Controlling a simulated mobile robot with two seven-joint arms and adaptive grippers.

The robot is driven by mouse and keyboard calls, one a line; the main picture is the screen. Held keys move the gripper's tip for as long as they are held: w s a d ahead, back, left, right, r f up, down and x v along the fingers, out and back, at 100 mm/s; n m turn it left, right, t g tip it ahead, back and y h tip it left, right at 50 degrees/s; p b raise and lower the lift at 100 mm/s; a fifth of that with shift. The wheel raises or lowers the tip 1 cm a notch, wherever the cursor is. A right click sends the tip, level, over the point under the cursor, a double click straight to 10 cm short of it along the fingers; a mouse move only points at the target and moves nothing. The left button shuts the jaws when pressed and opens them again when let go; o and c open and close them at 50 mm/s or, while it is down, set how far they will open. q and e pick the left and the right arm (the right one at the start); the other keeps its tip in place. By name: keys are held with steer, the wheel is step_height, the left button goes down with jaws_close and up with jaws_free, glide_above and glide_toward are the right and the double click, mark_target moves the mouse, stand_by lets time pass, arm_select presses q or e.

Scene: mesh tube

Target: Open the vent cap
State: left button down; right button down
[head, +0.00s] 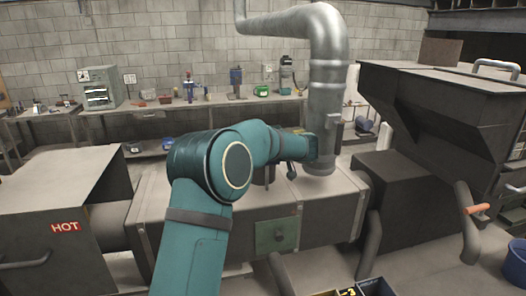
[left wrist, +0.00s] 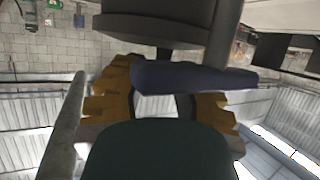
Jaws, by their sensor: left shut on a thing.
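In the left wrist view a dark round body (left wrist: 160,25), which looks like the vent cap or its pipe, fills the top. A dark blue bar (left wrist: 190,77) lies across just below it. My left gripper (left wrist: 165,92) has one yellow finger on each side and is shut on this bar. In the head view my teal left arm reaches over the grey metal box (head: 330,232), and my left gripper (head: 296,148) is beside the vertical metal pipe (head: 328,85). My arm hides most of the cap there. My right gripper is not in view.
A dark hopper machine (head: 440,110) stands on the right. A grey box with a HOT label (head: 50,215) is on the left. A workbench (head: 150,108) with tools runs along the back wall. Bins (head: 375,287) sit at the bottom edge.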

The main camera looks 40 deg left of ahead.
arm_select(q)
steer(key=shift+w+a+r+g+h, duration=0.3)
steer(key=shift+a+r+g+h, duration=0.15)
steer(key=shift+r+g+h, duration=0.25)
steer(key=shift+w+a+r+m+g+h, duration=0.3)
steer(key=shift+r+h, duration=0.1)
steer(key=shift+h, duration=0.25)
steer(key=shift+w+a+r+m+g+h, duration=0.2)
steer(key=shift+w+r+h, duration=0.15)
steer(key=shift+h, duration=0.3)
steer(key=shift+a+r+h, duration=0.1)
steer(key=shift+a+h, duration=0.05)
steer(key=shift+h, duration=0.15)
steer(key=c, duration=0.7)
jaws_free()
steer(key=shift+g, duration=0.3)
steer(key=shift+c, duration=0.2)
steer(key=v, duration=1.2)
